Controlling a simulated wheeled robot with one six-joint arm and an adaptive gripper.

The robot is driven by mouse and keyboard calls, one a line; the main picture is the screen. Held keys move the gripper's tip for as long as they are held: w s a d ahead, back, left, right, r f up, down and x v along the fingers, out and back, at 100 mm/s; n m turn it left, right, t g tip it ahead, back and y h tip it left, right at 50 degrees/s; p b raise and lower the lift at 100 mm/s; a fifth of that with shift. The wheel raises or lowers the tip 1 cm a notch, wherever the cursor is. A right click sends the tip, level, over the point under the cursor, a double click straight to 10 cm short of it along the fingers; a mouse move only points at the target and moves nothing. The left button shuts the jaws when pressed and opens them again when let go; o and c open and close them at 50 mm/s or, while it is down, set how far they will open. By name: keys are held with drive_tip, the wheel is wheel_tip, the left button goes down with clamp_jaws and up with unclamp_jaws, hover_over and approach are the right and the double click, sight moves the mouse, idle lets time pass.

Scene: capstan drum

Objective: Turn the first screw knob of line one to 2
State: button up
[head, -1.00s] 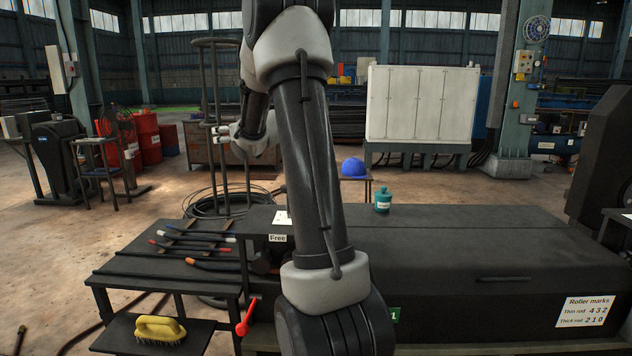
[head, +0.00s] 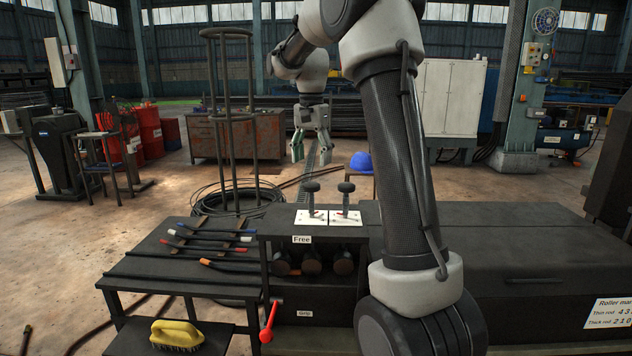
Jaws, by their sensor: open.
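Two dark screw knobs stand upright on white scale plates on top of the machine, in the head view. The left knob (head: 312,187) is on the left plate (head: 305,217); the right knob (head: 346,188) is on the right plate (head: 345,217). The marks on the plates are too small to read. I cannot tell from this view which knob is the first of line one. My gripper (head: 310,150) hangs open and empty, fingers down, above and behind the knobs, touching neither.
My arm covers part of the dark machine top (head: 510,235). A red lever (head: 268,322) sticks out at the front. A blue helmet (head: 361,162) lies behind. Rods with coloured ends lie on the left bench (head: 150,262), and a yellow brush (head: 177,334) on a lower shelf. A wire cage stand (head: 228,120) rises behind.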

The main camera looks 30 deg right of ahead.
sight(311, 183)
wheel_tip(311, 183, down, 8)
drive_tip(key=shift+r, duration=0.2)
drive_tip(key=shift+c, duration=0.2)
drive_tip(key=c, duration=1)
